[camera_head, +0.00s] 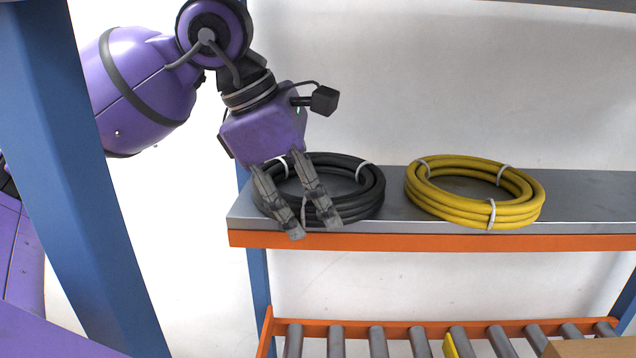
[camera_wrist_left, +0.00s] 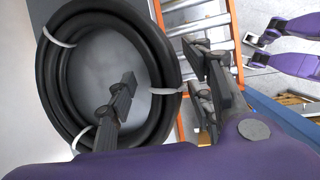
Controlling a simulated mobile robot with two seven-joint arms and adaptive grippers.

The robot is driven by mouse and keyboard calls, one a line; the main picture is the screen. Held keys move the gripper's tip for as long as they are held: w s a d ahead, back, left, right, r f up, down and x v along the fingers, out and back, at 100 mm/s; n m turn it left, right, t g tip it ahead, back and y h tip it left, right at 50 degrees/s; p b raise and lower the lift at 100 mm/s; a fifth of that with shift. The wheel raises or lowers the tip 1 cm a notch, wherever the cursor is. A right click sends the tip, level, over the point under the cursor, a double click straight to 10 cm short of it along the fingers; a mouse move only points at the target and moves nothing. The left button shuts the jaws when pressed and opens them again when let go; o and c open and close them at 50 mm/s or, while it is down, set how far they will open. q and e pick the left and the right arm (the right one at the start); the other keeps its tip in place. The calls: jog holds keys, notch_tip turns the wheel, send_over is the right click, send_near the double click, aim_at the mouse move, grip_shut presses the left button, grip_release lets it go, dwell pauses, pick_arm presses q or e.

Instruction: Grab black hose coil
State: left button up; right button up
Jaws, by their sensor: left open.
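The black hose coil (camera_head: 368,190) lies flat on the grey shelf (camera_head: 392,212), near its left end, bound with white ties. My left gripper (camera_head: 316,230) is open and points down over the front left part of the coil. In the left wrist view, the coil (camera_wrist_left: 157,65) fills the left half. There, one finger of my left gripper (camera_wrist_left: 165,85) is over the coil's central opening, and the other is outside its rim, with the coil's band between them. I cannot tell whether the fingers touch the coil. My right gripper is not clearly seen in the head view.
A yellow hose coil (camera_head: 530,205) lies on the shelf to the right of the black one. An orange beam (camera_head: 450,241) edges the shelf. Below is a roller rack (camera_head: 376,340). A blue post (camera_head: 75,170) stands at the left, in front of my left arm.

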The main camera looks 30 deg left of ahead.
pick_arm(q)
grip_shut()
jog(key=shift+r, duration=0.1)
dwell(0.4)
